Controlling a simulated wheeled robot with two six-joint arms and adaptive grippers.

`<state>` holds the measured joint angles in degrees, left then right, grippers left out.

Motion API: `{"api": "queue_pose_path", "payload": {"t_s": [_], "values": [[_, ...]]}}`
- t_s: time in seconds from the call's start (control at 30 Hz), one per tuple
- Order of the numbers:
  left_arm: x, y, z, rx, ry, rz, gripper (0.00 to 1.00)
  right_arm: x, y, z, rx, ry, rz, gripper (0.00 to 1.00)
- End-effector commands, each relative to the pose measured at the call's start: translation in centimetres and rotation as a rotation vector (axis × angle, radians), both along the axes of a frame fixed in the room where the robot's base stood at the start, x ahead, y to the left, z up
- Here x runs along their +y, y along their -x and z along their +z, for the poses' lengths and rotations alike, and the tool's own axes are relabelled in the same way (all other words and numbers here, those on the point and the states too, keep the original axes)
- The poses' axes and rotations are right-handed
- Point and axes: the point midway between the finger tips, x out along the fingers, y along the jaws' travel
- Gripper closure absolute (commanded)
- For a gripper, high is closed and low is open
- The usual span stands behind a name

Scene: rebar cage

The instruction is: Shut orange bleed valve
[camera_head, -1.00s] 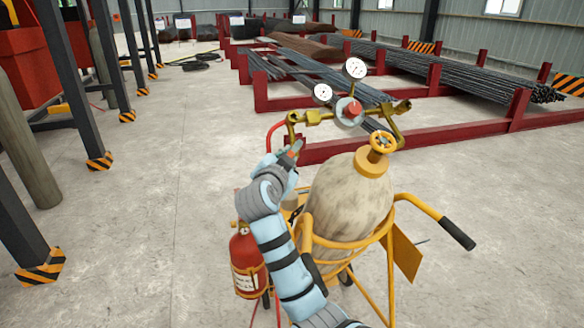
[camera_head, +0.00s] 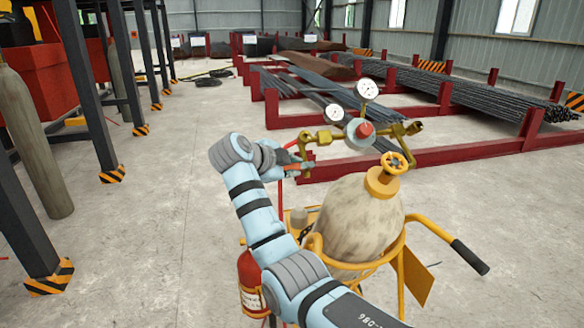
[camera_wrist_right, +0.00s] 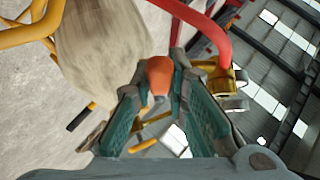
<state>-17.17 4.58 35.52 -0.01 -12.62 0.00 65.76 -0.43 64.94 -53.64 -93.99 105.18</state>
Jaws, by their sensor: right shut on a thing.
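The orange bleed valve handle (camera_wrist_right: 159,75) sits between the fingertips of my right gripper (camera_wrist_right: 160,88) in the right wrist view. The gripper is shut on it, with a teal pad on each side. In the head view my right gripper (camera_head: 300,164) reaches in from the left to the left end of the brass manifold (camera_head: 318,137), beside the red hose. There the fingers largely hide the orange handle. My left gripper is not in view.
A beige gas cylinder (camera_head: 352,222) with a yellow handwheel (camera_head: 395,163) stands in a yellow cart, close right of my arm. Two gauges (camera_head: 367,88) rise above the manifold. A red extinguisher (camera_head: 251,285) hangs at the cart's left.

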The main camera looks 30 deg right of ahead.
Motion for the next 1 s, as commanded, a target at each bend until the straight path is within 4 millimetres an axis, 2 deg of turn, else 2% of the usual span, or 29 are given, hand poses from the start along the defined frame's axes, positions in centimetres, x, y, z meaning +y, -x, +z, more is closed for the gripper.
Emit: {"api": "queue_pose_path", "payload": {"t_s": [0.5, 0.53, 0.67, 1.0], "values": [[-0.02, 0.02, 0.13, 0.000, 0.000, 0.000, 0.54, -0.04, -0.10, 0.04, -0.007, -0.019, -0.015, 1.00], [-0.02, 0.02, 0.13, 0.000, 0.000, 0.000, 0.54, -0.04, -0.10, 0.04, -0.007, -0.019, -0.015, 0.84], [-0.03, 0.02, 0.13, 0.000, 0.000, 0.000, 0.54, -0.04, -0.10, 0.04, -0.006, -0.018, -0.015, 0.65], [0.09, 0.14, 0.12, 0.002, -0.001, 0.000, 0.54, 0.31, -0.01, 0.26, -0.008, -0.018, -0.014, 0.65]]}}
